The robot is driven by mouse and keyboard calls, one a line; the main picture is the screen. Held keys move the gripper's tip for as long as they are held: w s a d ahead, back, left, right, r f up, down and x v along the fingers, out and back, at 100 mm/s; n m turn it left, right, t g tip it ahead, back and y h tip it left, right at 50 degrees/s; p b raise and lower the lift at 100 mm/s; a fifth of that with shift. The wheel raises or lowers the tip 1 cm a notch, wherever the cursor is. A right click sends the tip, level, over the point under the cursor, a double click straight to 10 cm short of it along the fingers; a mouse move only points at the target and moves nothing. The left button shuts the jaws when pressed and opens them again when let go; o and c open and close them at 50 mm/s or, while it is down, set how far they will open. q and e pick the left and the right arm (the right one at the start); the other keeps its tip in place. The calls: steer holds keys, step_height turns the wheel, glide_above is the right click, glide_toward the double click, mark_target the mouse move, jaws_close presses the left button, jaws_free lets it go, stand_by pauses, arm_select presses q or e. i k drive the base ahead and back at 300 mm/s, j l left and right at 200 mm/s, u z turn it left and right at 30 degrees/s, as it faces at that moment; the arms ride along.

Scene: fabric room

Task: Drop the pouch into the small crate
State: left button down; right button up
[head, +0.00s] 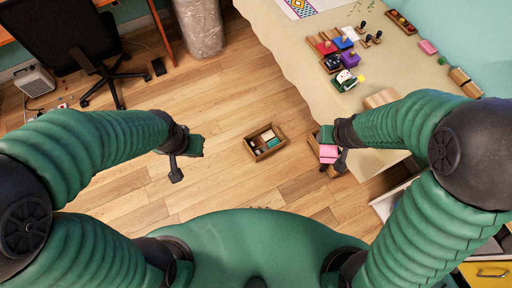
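The small crate (281,147) is a wooden box with low walls on the floor in the middle of the head view. It holds several small items. A small pink object (328,154), which looks like the pouch, is at my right gripper (332,148), between its fingers. The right gripper appears shut on it, to the right of the small crate and apart from it. My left gripper (184,160) is open and empty above the floor, left of the crate.
A cloth-covered table (309,65) with toys and blocks stands at the upper right. Brown wooden edges show partly hidden under my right gripper. An office chair (75,50) and a grey bin (199,28) stand at the upper left. The wooden floor around the crate is mostly clear.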

mark_target(265, 145)
steer(key=i+u, duration=0.15)
steer(key=i, duration=0.45)
steer(key=i+l+u, duration=0.2)
steer(key=i, duration=0.35)
steer(key=j, duration=0.1)
